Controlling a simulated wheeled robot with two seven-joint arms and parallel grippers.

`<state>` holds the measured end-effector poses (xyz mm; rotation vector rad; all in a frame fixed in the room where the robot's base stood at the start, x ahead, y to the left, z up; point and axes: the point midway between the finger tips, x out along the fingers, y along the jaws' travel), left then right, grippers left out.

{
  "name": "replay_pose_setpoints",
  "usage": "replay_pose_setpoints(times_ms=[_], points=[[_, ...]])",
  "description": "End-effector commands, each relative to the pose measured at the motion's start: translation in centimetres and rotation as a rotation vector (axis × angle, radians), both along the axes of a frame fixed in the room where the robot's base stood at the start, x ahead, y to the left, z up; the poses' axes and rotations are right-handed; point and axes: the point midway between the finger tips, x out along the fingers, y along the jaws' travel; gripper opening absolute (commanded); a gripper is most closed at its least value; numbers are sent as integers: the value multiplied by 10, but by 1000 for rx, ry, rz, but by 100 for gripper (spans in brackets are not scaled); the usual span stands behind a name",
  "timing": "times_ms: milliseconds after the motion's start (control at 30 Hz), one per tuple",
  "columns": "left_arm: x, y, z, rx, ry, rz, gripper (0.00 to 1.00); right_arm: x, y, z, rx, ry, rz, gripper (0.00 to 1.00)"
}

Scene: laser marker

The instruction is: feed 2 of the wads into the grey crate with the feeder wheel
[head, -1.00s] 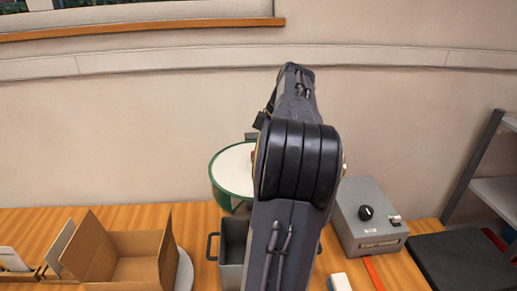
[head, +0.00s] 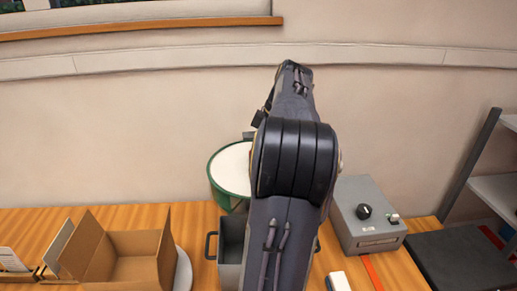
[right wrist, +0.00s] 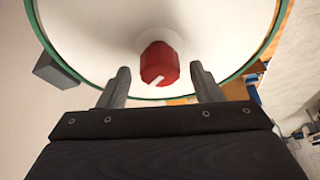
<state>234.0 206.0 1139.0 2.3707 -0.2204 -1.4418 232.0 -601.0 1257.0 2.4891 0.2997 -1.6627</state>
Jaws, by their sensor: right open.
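The feeder wheel, a white disc with a green rim (head: 230,170), stands behind the grey crate (head: 231,252). My right arm covers the wheel's right side and part of the crate. In the right wrist view the white wheel face (right wrist: 90,35) fills the top, with a red knob (right wrist: 158,62) bearing a white mark. My right gripper (right wrist: 163,76) is open, with one finger on each side of the knob and visible gaps between. The gripper is hidden in the head view. No wads can be made out. My left gripper is not in view.
An open cardboard box (head: 130,265) stands left of the crate. A grey control box (head: 368,215) with a black knob stands to the right, near a white block (head: 338,281) and a red strip (head: 373,272). A dark flat pad (head: 462,265) and shelf lie far right.

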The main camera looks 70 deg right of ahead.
Motion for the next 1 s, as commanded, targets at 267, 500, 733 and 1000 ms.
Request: replay_pose_setpoints(times_ms=[267,500,733,1000], points=[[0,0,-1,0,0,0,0,-15,-5,37,-4,0,-4,59],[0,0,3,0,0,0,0,-27,-8,67,-3,0,-3,59],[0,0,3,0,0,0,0,-29,-7,71,-1,0,1,59],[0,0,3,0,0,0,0,-29,-7,71,-1,0,0,59]])
